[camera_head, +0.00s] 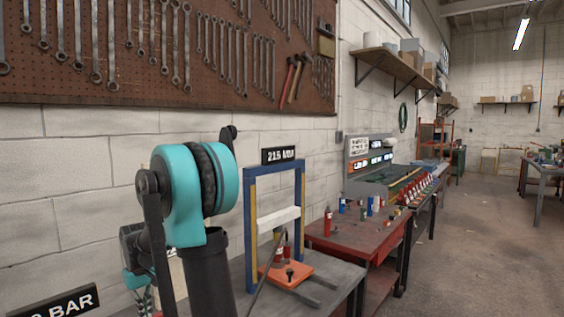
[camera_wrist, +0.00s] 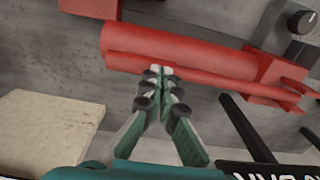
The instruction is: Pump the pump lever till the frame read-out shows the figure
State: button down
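In the head view a blue and yellow press frame (camera_head: 247,215) stands on the grey bench, with a white crossbar (camera_head: 278,220) inside. A black read-out (camera_head: 279,155) above it seems to start "21"; its units are unclear. In the wrist view the red pump (camera_wrist: 180,52) lies across the picture, with the thinner red pump lever (camera_wrist: 215,82) along its near side. My gripper (camera_wrist: 157,72) has its fingertips together, over or against the lever. The fingers do not clearly enclose it.
A black plate ending in "0 BAR" (camera_head: 60,303) is at lower left. An orange base (camera_head: 286,274) sits in the press frame. A red table (camera_head: 345,238) with small bottles stands to the right. The aisle floor (camera_head: 480,235) is clear.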

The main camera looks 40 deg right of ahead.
notch_tip(320, 180, up, 8)
jog(key=shift+r, duration=0.25)
dwell(1.1)
jog(key=shift+f, duration=4.3)
notch_tip(320, 180, up, 9)
jog(key=shift+f, duration=0.3)
